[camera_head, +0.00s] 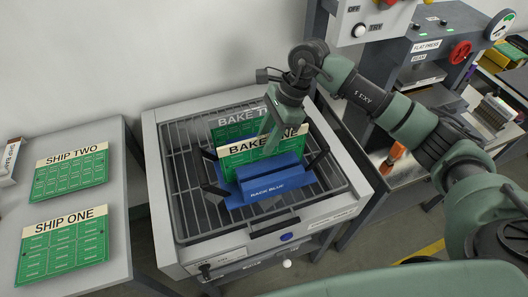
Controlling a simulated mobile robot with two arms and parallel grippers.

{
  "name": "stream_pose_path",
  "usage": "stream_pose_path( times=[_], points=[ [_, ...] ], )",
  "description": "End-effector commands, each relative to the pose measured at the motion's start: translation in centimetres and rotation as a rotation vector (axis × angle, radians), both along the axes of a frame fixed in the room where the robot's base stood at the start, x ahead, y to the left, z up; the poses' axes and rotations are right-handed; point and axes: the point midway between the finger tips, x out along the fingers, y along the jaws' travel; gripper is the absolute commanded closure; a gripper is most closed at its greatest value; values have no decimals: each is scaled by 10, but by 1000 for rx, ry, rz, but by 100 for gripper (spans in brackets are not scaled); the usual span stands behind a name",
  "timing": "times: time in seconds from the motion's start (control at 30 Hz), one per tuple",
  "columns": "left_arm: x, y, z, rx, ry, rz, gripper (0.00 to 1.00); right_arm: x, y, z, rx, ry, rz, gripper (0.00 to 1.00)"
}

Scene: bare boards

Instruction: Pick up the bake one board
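The bake one board (237,160) is a green board with a cream label strip. It stands upright in the blue rack (262,184), which is marked "RACK BLUE". My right gripper (270,146) points down at the board, and one finger covers part of its label. Whether the fingers are closed on the board or only in front of it cannot be told. The board marked "BAKE T..." (228,121) stands behind it, its label partly hidden by my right arm. My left gripper is not in view.
The rack sits on a dark wire grate (185,150) in a grey frame. The ship two (70,172) and ship one (64,246) boards lie flat on the left table (112,205). A flat press (428,45) stands at the upper right.

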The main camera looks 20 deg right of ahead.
Motion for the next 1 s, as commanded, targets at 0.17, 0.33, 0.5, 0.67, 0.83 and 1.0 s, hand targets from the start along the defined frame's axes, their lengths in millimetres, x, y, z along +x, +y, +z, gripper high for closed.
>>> stream_pose_path(
  times=[0.17,0.33,0.5,0.67,0.83,1.0],
  points=[
    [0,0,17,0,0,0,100,0,14,-23,2,5,1,68],
    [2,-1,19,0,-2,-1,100,0,18,-36,1,1,0,68],
    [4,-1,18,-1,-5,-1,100,0,18,-37,1,0,0,68],
    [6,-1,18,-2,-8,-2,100,0,18,-36,1,0,0,100],
    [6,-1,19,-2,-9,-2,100,0,18,-36,1,0,0,100],
    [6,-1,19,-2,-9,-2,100,0,18,-36,1,0,0,100]
  ],
)
